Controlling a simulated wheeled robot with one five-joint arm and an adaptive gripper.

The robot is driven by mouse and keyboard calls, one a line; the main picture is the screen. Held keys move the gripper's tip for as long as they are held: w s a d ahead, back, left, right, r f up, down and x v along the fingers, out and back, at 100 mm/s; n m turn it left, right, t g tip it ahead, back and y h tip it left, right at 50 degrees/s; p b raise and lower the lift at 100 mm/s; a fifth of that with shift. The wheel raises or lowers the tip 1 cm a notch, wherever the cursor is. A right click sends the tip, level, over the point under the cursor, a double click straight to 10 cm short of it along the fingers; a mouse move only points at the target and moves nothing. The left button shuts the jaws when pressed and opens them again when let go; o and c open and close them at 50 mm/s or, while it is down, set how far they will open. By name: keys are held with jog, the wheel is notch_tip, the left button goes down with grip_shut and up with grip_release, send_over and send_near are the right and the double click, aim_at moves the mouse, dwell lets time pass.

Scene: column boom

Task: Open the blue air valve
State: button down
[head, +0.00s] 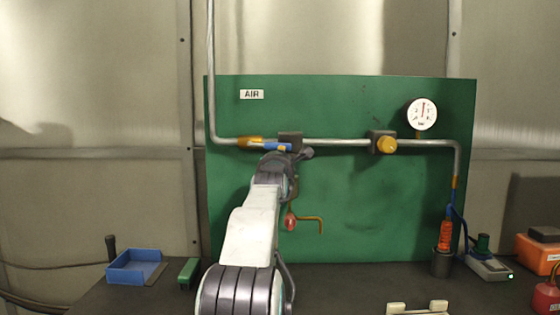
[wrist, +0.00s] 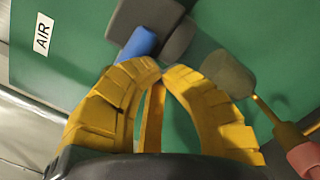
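The blue valve handle (head: 277,147) sits on the pipe at the left of the green panel, beside a dark block (head: 291,138), and looks roughly in line with the pipe. In the wrist view the blue handle (wrist: 138,43) shows just beyond my fingertips, next to the grey block (wrist: 145,15). My gripper (wrist: 160,73) has its yellow fingers curved together with the tips meeting. Nothing is seen held between them. The blue part's near end is close to the left finger; I cannot tell whether they touch. In the head view my arm hides the fingers.
A red bulb (head: 290,221) with a yellow hooked tube hangs below the valve. A yellow knob (head: 387,144) and a gauge (head: 422,114) are to the right. A blue bin (head: 135,267) stands on the bench at left. An orange box (head: 538,253) stands at right.

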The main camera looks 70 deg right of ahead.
jog(key=s+a+f+b, duration=0.3)
jog(key=a+f+b, duration=0.1)
jog(key=a, duration=0.6)
jog(key=shift+f+b, duration=0.4)
jog(key=shift+b, duration=0.45)
jog(key=shift+a, duration=0.1)
